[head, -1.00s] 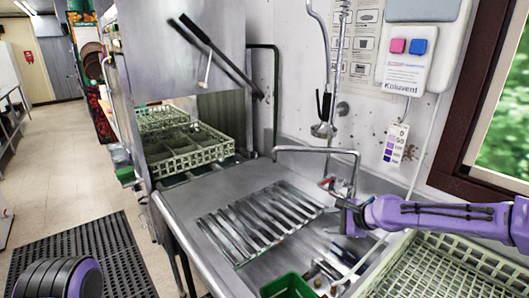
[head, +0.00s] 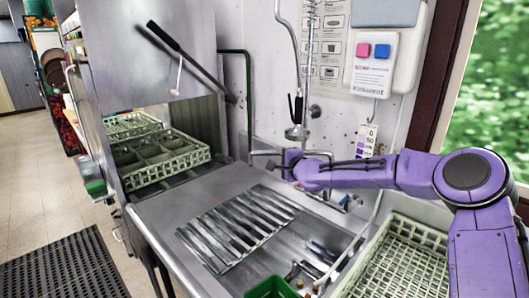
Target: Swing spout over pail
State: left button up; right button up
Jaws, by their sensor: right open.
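The metal spout (head: 318,153) is a thin bent pipe on the tap at the back of the sink. It points left along the wall, and its middle is partly hidden by my arm. My right gripper (head: 276,166) is beside the free left part of the spout, with its jaws open. I cannot tell whether it touches the pipe. A green pail (head: 272,289) stands in the sink area at the bottom edge, partly cut off. The spout is not above it. My left gripper is out of view.
A pale dish rack (head: 405,262) sits at the right, under my right arm. A ribbed metal drainer (head: 238,228) lies on the counter. A hanging spray head (head: 297,132) is just above my gripper. A dishwasher with racks (head: 165,158) stands open at left.

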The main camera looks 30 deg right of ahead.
aim_at(271, 153)
jog(key=w, duration=0.2)
jog(key=w+p, duration=0.1)
jog(key=w, duration=0.1)
jog(key=w+f, duration=0.1)
jog(key=w, duration=0.1)
jog(key=shift+w+f+p, duration=0.1)
jog(key=shift+w+p, duration=0.25)
jog(key=shift+p, duration=0.05)
jog(key=shift+w+f, duration=0.1)
jog(key=shift+w, duration=0.25)
jog(key=shift+c, duration=0.3)
